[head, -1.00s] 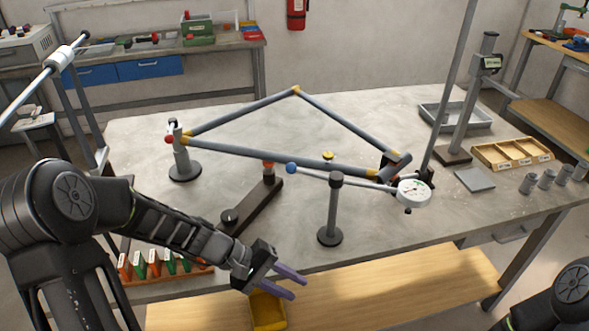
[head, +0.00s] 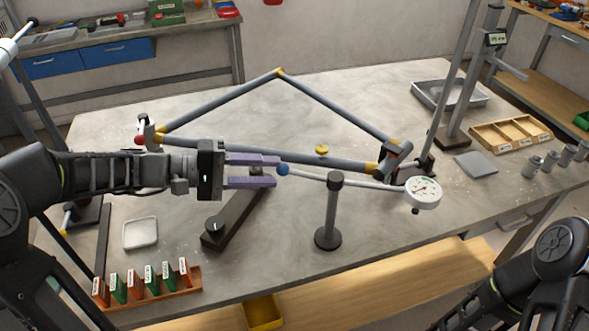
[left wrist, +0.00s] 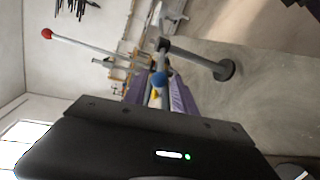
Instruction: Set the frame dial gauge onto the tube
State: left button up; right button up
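The dial gauge (head: 424,191) has a white round face at the right end of a thin rod. A blue ball (head: 283,169) is at the rod's left end. The rod crosses the top of a short post stand (head: 330,210). The grey frame tube (head: 240,150) runs behind it, with yellow joints. My left gripper (head: 278,171) is open, its purple fingers pointing right at the blue ball. In the left wrist view the ball (left wrist: 158,80) lines up between the fingers; I cannot tell if they touch it. My right gripper is out of view.
A dark bar (head: 232,220) lies below my left gripper. A rack of coloured blocks (head: 155,290) stands at the front left, near a small white tray (head: 140,233). A tall height gauge (head: 465,100), wooden tray (head: 510,135) and grey cylinders are at right.

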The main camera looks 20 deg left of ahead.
aim_at(286, 173)
pick_arm(q)
jog(key=p+x, duration=0.1)
jog(key=x, duration=0.5)
jog(key=shift+d, duration=0.1)
grip_shut()
dwell(1.3)
